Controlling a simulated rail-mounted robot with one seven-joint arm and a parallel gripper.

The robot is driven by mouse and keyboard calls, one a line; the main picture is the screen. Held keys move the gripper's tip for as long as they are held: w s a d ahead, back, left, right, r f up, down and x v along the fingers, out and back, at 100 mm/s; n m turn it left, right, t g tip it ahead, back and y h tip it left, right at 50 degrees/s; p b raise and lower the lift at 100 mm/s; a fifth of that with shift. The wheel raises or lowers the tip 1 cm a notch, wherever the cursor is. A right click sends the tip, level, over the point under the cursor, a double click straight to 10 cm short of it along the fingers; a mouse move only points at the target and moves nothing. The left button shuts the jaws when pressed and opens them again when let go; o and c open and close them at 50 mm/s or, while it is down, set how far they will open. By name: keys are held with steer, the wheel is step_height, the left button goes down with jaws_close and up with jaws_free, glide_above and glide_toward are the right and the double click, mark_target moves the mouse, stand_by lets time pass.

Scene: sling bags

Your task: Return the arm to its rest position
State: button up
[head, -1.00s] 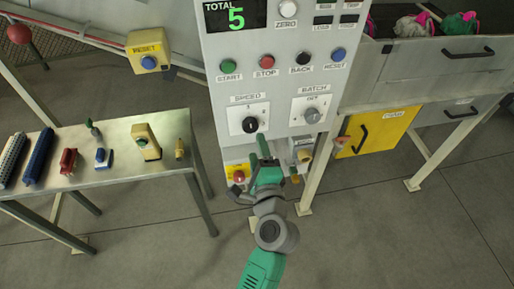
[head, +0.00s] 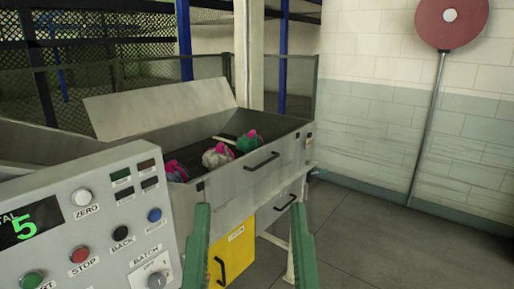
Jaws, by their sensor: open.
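My gripper (head: 252,206) shows at the bottom centre as two green fingers standing upright with a wide gap between them. It is open, and nothing is between the fingers. The rest of my arm is out of the frame. The fingers appear in front of the grey bin and yellow door, and do not visibly touch anything.
The control panel (head: 100,215) stands at left, its display reading 5. A grey bin (head: 225,190) with a handle holds several colourful bags (head: 217,155). A yellow door (head: 232,255) is below. Open floor (head: 370,240) lies at right, before a wall with a red disc (head: 450,22) on a pole.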

step_height(320, 180, up, 25)
steer(key=p, duration=2.4)
steer(key=shift+s+d, duration=0.2)
steer(key=shift+s, duration=0.2)
steer(key=shift+r, duration=0.1)
